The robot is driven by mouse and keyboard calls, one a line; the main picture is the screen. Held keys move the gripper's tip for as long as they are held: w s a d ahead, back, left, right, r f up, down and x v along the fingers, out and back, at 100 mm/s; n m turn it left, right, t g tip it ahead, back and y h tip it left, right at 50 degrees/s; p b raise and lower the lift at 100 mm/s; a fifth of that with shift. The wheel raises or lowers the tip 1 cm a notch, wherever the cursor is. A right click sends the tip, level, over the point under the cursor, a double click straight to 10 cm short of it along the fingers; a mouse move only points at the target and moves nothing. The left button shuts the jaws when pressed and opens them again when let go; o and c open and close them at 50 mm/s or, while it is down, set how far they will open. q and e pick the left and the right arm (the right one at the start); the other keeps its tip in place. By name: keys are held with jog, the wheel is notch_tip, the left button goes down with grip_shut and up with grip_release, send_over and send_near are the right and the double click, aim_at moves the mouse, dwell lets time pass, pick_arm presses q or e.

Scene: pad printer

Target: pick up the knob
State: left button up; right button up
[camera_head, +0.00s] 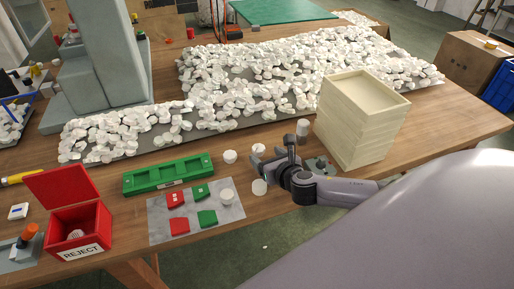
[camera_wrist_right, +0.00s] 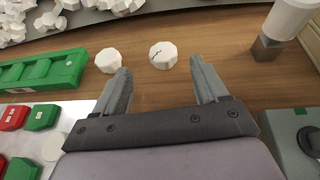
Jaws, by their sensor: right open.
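A white round piece (camera_head: 260,187) lies beside the gripper in the head view. My left gripper is not in view.
A green tray (camera_head: 150,184) and a grey mat (camera_head: 158,232) with red and green pieces lie left. A red reject box (camera_head: 95,243) stands further left. A stack of beige trays (camera_head: 341,132) stands right, beside a white cylinder (camera_head: 303,127). White knobs are heaped behind (camera_head: 290,65).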

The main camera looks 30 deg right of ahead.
aim_at(259, 148)
jog(key=shift+b+x, duration=0.3)
jog(key=shift+x, duration=2.55)
jog(key=shift+d, duration=0.2)
jog(key=c, duration=1.1)
